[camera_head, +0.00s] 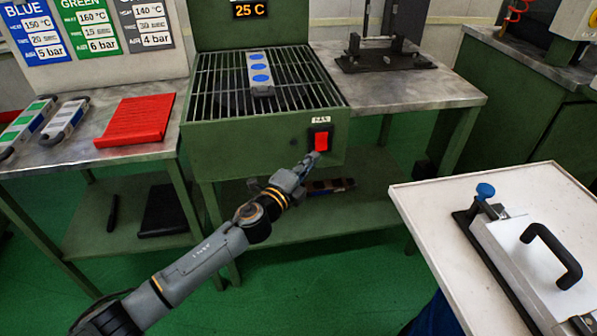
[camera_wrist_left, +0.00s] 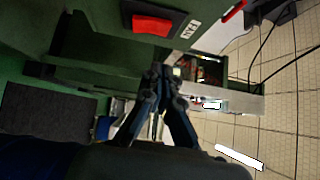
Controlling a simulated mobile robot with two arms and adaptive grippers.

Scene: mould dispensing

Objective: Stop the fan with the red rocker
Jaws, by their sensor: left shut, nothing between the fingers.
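The red rocker (camera_head: 321,141) sits in a black surround on the front right of the green fan unit, under a small "FAN" label. In the left wrist view the red rocker (camera_wrist_left: 152,25) shows at the top, above the fingers. My left gripper (camera_head: 311,158) is shut and empty, with its tips just below and slightly left of the rocker. In the left wrist view my left gripper (camera_wrist_left: 161,72) has its fingertips together. The fan unit (camera_head: 240,150) has a grille on top. My right gripper is not in view.
A mould with blue ovals (camera_head: 259,74) lies on the grille. A red rack (camera_head: 136,121) and two moulds lie on the left bench. A display (camera_head: 250,9) reads 25 C. A white table (camera_head: 420,205) with a handled metal device stands at right.

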